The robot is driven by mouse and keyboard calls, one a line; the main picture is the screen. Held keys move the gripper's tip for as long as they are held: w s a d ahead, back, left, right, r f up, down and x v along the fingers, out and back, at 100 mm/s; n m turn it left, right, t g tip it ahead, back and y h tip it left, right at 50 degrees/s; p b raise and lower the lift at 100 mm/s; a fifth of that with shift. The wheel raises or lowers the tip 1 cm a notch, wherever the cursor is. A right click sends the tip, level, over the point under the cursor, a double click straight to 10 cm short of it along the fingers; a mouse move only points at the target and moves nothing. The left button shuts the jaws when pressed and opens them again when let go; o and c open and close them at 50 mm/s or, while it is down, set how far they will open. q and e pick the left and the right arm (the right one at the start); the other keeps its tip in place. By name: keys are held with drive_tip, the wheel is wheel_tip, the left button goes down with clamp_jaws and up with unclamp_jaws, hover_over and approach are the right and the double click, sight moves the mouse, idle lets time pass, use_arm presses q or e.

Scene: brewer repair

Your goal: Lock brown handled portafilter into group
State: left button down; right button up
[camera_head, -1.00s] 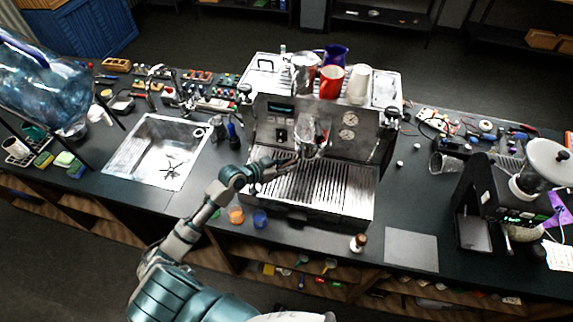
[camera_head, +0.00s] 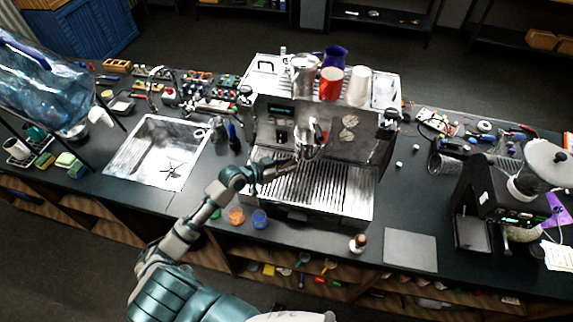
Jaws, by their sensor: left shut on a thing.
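The silver espresso machine (camera_head: 265,130) stands at the middle of the counter. Its group (camera_head: 308,128) is at the centre of its front, above the slatted drip tray (camera_head: 325,190). My left arm comes in from the lower left, and my left gripper (camera_head: 293,163) is in front of the machine, just below the group and above the tray. It is shut on the brown handled portafilter, whose handle is mostly hidden by the fingers. The metal parts at the group overlap, so I cannot tell how the portafilter sits in it. My right gripper is out of view.
Cups and jugs stand on the machine's top, including a red cup (camera_head: 331,84). A brown-topped tamper (camera_head: 358,243) stands in front, beside a grey mat (camera_head: 410,250). Small orange (camera_head: 236,215) and blue (camera_head: 259,219) cups stand near my forearm. A grinder (camera_head: 490,205) is at right.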

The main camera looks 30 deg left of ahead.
use_arm(q)
drive_tip(key=shift+r+p, duration=0.5)
drive_tip(key=shift+p, duration=0.1)
idle(0.8)
drive_tip(key=shift+r, duration=0.3)
idle(0.7)
drive_tip(key=d+n+t+y, duration=0.1)
drive_tip(key=d+n+y, duration=0.6)
drive_tip(key=n+y, duration=0.1)
drive_tip(key=shift+s+d+n+y, duration=0.15)
drive_tip(key=shift+s+n+y, duration=0.2)
drive_tip(key=shift+y, duration=0.55)
idle(0.5)
drive_tip(key=c, duration=0.7)
unclamp_jaws()
drive_tip(key=shift+s, duration=0.1)
drive_tip(key=shift+c, duration=0.2)
drive_tip(key=shift+s+f, duration=0.1)
